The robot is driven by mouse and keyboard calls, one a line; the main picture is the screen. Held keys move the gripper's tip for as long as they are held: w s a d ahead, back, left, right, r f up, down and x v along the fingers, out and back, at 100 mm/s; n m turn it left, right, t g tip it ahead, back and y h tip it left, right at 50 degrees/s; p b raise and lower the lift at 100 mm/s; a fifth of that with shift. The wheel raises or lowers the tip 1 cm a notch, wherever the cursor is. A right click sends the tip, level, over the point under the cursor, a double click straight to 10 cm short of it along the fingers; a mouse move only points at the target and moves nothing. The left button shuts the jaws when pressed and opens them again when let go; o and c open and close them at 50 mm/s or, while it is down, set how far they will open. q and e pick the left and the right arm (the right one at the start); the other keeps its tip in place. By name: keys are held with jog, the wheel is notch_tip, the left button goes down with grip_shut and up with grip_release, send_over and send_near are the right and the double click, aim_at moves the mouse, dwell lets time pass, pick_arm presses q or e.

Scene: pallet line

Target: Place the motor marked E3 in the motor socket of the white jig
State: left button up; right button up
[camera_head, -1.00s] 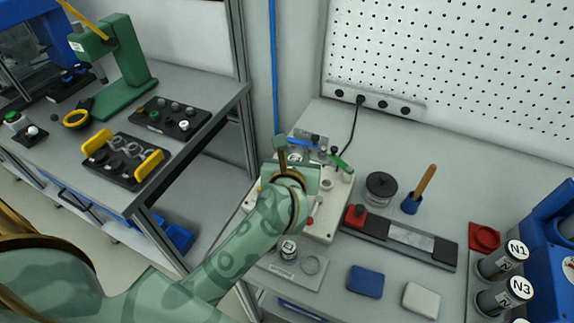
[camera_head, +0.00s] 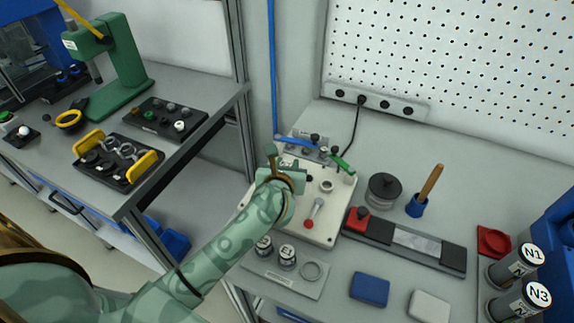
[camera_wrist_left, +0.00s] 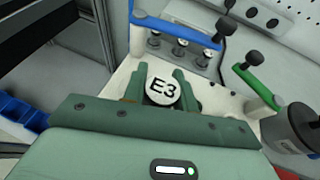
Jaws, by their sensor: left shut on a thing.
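My left gripper (camera_head: 283,164) is over the left part of the white jig (camera_head: 324,231). In the left wrist view its two fingers (camera_wrist_left: 162,88) are shut around the motor marked E3 (camera_wrist_left: 162,91), whose white labelled top faces the camera. The motor stands between the fingers above the jig's white plate (camera_wrist_left: 214,97). I cannot tell whether its bottom touches the jig; the gripper hides the motor socket. The jig carries a blue-handled clamp (camera_wrist_left: 178,30), a green-handled clamp (camera_wrist_left: 250,82) and a red-knobbed lever (camera_head: 309,223). My right gripper is not in view.
A grey tray with two motors (camera_head: 287,257) and an empty ring lies in front of the jig. A black fixture with a red block (camera_head: 357,220) lies to the right. Blue (camera_head: 370,289) and pale pads lie at the front. Cylinders N1 and N3 (camera_head: 520,299) stand far right.

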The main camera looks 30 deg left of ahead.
pick_arm(q)
jog(key=shift+f, duration=0.15)
jog(key=o, duration=1)
jog(key=shift+s+d+r, duration=0.1)
jog(key=shift+s+r, duration=0.05)
jog(key=shift+r, duration=0.15)
jog(key=p+v, duration=0.2)
jog(key=v, duration=0.8)
jog(key=shift+s, duration=0.15)
jog(key=shift+s+d+r, duration=0.2)
jog(key=shift+s+r, duration=0.05)
jog(key=shift+s, duration=0.3)
